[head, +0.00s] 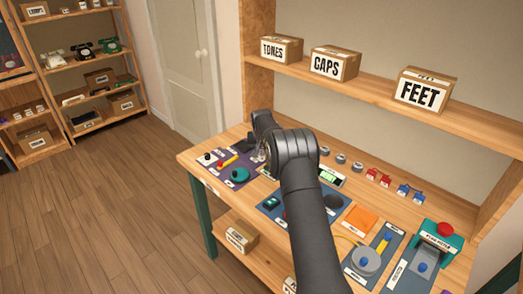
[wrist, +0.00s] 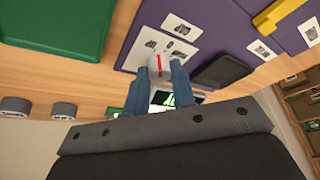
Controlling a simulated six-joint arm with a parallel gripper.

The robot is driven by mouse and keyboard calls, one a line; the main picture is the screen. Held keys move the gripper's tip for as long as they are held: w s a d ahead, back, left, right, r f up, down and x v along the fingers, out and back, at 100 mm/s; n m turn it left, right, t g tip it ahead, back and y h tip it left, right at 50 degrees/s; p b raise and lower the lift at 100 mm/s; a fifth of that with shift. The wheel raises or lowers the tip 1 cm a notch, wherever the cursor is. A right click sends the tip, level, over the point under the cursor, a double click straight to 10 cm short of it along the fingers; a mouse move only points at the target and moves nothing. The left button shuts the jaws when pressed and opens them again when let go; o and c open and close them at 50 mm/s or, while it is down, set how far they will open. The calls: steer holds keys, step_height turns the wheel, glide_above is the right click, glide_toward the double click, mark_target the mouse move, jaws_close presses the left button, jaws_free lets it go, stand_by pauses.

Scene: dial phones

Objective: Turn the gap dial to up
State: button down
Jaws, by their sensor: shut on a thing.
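A small grey-white dial (wrist: 157,66) with a red line shows in the wrist view, at the edge of the purple mat (wrist: 215,50). My gripper (wrist: 160,78) is shut on this dial, with one blue-grey finger on each side. The fingers hide part of the dial's sides, and I cannot tell exactly which way it points. In the head view my gripper (head: 262,154) is at the bench's left part, beside the purple mat, and the dial is hidden or too small to make out there.
A small screen with green on it (wrist: 165,98) lies behind the fingers. A black piece (wrist: 222,70) sits close by the right finger. A yellow part (wrist: 285,15) and a green panel (wrist: 60,25) lie farther off. Several grey knobs (head: 341,158) stand along the bench's back.

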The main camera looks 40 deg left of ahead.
steer(key=shift+n+g+y, duration=0.4)
steer(key=shift+n, duration=1)
steer(key=c, duration=1.2)
jaws_free()
steer(key=v, duration=1.7)
steer(key=shift+r, duration=0.2)
steer(key=shift+d, duration=0.1)
steer(key=x, duration=1.7)
steer(key=shift+f, duration=0.2)
